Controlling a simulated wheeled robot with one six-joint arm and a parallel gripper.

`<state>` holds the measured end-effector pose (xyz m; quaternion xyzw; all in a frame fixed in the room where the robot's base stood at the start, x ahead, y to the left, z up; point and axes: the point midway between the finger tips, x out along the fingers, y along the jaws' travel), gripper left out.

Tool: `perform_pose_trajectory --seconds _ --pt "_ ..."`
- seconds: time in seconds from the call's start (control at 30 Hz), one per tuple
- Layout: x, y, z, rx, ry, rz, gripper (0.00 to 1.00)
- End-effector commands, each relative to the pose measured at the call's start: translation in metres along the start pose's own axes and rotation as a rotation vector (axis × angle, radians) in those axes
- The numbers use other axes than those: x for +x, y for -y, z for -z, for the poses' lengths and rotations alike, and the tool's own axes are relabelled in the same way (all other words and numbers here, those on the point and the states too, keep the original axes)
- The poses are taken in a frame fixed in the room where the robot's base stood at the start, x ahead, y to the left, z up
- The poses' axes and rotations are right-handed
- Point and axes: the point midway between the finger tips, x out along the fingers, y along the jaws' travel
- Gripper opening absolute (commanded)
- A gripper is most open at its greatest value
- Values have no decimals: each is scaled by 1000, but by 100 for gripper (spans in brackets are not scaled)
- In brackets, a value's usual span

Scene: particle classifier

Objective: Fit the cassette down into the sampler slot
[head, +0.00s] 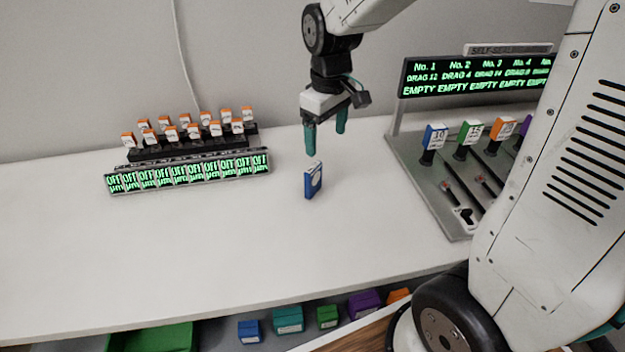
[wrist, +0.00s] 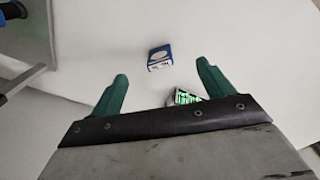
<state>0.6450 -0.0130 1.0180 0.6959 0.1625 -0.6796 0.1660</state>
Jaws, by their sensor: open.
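A small blue cassette with a white round face (head: 313,181) stands upright on the white table, in the middle of the head view. In the wrist view the cassette (wrist: 160,58) lies beyond the fingertips, between the two finger lines. My gripper (head: 325,140) has green fingers spread apart and empty. It hangs above the cassette, pointing down, without touching it. In the wrist view my gripper (wrist: 158,80) shows both fingers wide apart. The grey sampler stand (head: 440,200) is at the right, with coloured blocks on posts; its slots are partly hidden by my arm, and I cannot tell which slot is meant.
A black rack of orange-topped pieces (head: 190,140) with a green-lit display strip (head: 190,174) stands at the left. A green-lettered screen (head: 475,77) rises over the sampler stand. Coloured boxes and a green bin (head: 155,338) sit below the table edge. The table's front middle is clear.

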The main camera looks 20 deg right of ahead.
Motion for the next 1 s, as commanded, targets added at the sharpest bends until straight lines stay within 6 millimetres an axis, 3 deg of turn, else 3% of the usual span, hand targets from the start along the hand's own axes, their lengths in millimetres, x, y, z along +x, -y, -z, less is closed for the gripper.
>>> perform_pose_trajectory --seconds 0.1,0.3,0.83,1.0 --pt "29 -7 26 -64 17 9 80" --pt "54 -12 46 -116 21 12 80" --pt "120 -8 43 -123 24 13 80" --pt "132 -9 43 -122 21 12 80"
